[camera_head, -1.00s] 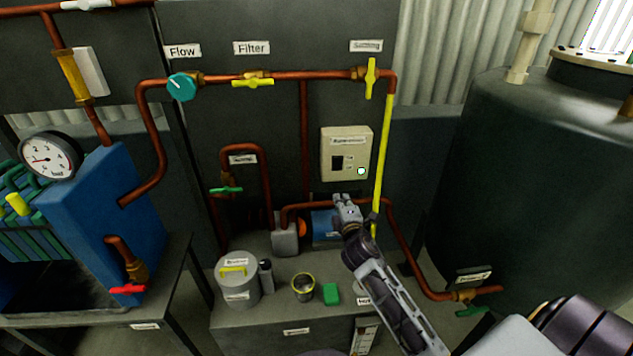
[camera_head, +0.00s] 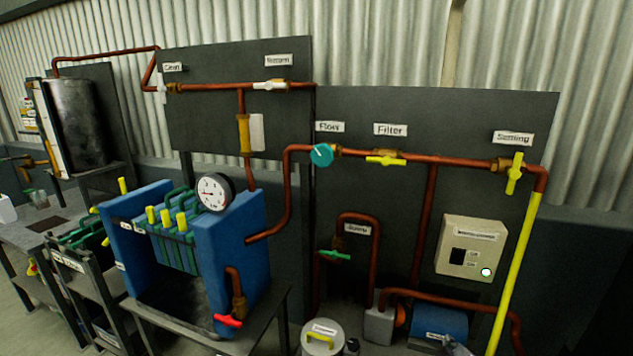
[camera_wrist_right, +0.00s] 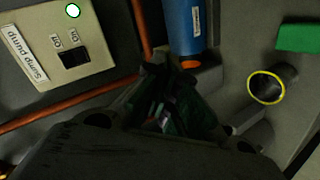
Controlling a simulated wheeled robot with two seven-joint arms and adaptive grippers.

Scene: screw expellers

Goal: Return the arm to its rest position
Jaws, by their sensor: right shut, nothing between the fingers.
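My right gripper (camera_head: 452,346) just shows at the bottom edge of the head view, in front of the blue pump motor (camera_head: 438,321). In the right wrist view the gripper (camera_wrist_right: 170,85) is dark and shut, with nothing held. There it points toward the area between the beige sump pump switch box (camera_wrist_right: 55,45) and the blue motor (camera_wrist_right: 186,25). Most of the right arm is outside the head view. My left gripper is not in view.
The switch box (camera_head: 471,248) with a lit white-green lamp hangs on the dark panel. Copper pipes and a yellow pipe (camera_head: 515,275) run nearby. A yellow-rimmed cup (camera_wrist_right: 266,87) and a green block (camera_wrist_right: 298,38) lie to the right in the wrist view. A blue filter press (camera_head: 228,260) stands left.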

